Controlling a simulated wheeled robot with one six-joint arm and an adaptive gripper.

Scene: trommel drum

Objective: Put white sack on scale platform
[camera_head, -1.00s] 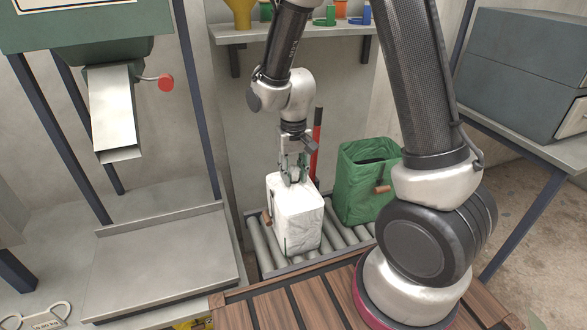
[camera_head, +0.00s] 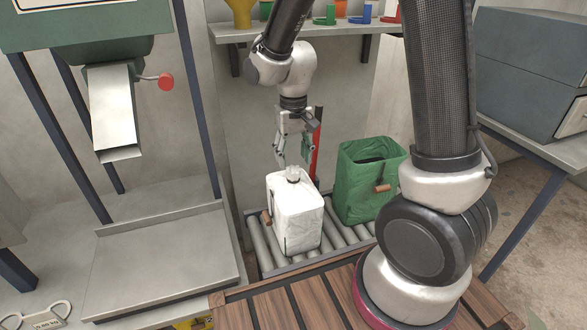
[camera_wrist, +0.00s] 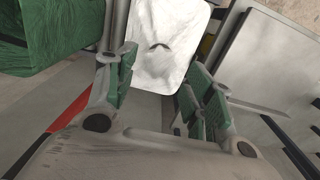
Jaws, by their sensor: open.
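The white sack (camera_head: 296,215) stands upright on the roller conveyor, with a grey knob on its top and a brown handle at its left side. My gripper (camera_head: 293,162) is open and empty just above the sack's top, apart from it. In the wrist view the white sack (camera_wrist: 168,45) lies beyond and between the open green-padded fingers (camera_wrist: 155,90). The scale platform (camera_head: 165,258) is a bare grey metal tray to the left of the conveyor, under a chute. It also shows at the right of the wrist view (camera_wrist: 270,60).
A green sack (camera_head: 362,190) stands on the roller conveyor (camera_head: 265,247) right of the white one. A chute (camera_head: 113,110) with a red-knobbed lever hangs above the platform's back. A shelf (camera_head: 330,30) with small items is behind. A wooden slatted surface (camera_head: 290,305) is in front.

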